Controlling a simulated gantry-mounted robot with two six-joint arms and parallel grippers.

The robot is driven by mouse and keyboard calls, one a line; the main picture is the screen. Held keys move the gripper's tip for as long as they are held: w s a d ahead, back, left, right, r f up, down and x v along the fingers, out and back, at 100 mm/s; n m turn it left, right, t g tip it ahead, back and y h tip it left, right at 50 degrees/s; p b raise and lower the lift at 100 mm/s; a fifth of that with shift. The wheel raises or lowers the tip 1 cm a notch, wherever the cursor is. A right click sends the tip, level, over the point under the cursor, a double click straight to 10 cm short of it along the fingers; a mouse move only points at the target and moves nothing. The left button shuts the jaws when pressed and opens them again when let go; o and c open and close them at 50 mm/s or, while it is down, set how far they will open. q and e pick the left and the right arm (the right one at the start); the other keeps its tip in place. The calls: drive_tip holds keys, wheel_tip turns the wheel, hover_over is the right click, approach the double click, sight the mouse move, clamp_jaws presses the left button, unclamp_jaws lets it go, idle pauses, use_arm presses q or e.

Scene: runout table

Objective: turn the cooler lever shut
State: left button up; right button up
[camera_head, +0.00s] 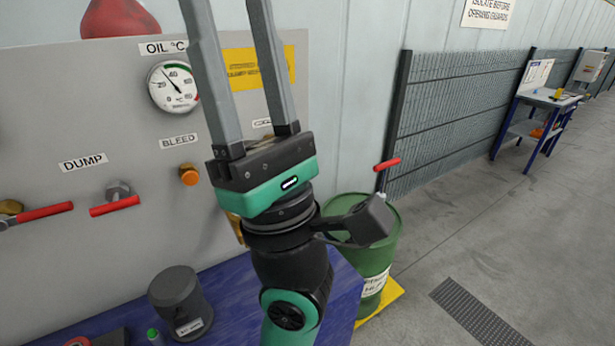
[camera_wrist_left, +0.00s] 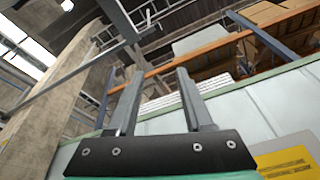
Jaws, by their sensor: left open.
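The cooler lever cannot be told for sure. A label (camera_head: 262,123), mostly hidden behind my left gripper, shows on the grey panel (camera_head: 120,135). A brass-coloured part (camera_head: 236,228) shows partly behind my arm. A red handle (camera_head: 386,163) shows to the right of my wrist; I cannot tell what it belongs to. My left gripper (camera_head: 225,5) stands upright before the panel, fingers pointing up, open and empty. In the left wrist view its open fingers (camera_wrist_left: 160,95) point at the wall top and the roof. My right gripper is not in view.
On the panel are a gauge (camera_head: 173,87), a BLEED knob (camera_head: 189,175) and red levers (camera_head: 115,206) near the DUMP label (camera_head: 83,162). A dark pot (camera_head: 176,300) stands on the blue bench below. A green drum (camera_head: 378,245) is at the right, with open floor beyond.

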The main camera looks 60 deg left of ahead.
use_arm(q)
drive_tip(key=w+a+f+t+h+b, duration=0.2)
drive_tip(key=w+a+f+t+h, duration=0.4)
drive_tip(key=a+f, duration=0.5)
drive_tip(key=w+a+f+h, duration=0.2)
drive_tip(key=w+f+h, duration=0.1)
drive_tip(key=f, duration=0.4)
drive_tip(key=w+a+f+m+t+h+b, duration=0.1)
drive_tip(key=w+a+f+h, duration=0.15)
drive_tip(key=f, duration=0.45)
drive_tip(key=w+a+f+h, duration=0.2)
drive_tip(key=w+f+h, duration=0.15)
drive_tip(key=f, duration=0.35)
drive_tip(key=b+x, duration=0.1)
drive_tip(key=x, duration=0.2)
drive_tip(key=b+x, duration=0.1)
drive_tip(key=x, duration=0.3)
drive_tip(key=b+x, duration=0.1)
drive_tip(key=x, duration=0.2)
drive_tip(key=shift+s+a+f, duration=0.15)
drive_tip(key=shift+s+a, duration=0.1)
drive_tip(key=shift+a, duration=0.15)
drive_tip(key=shift+w+a, duration=0.1)
drive_tip(key=shift+a, duration=0.35)
clamp_jaws()
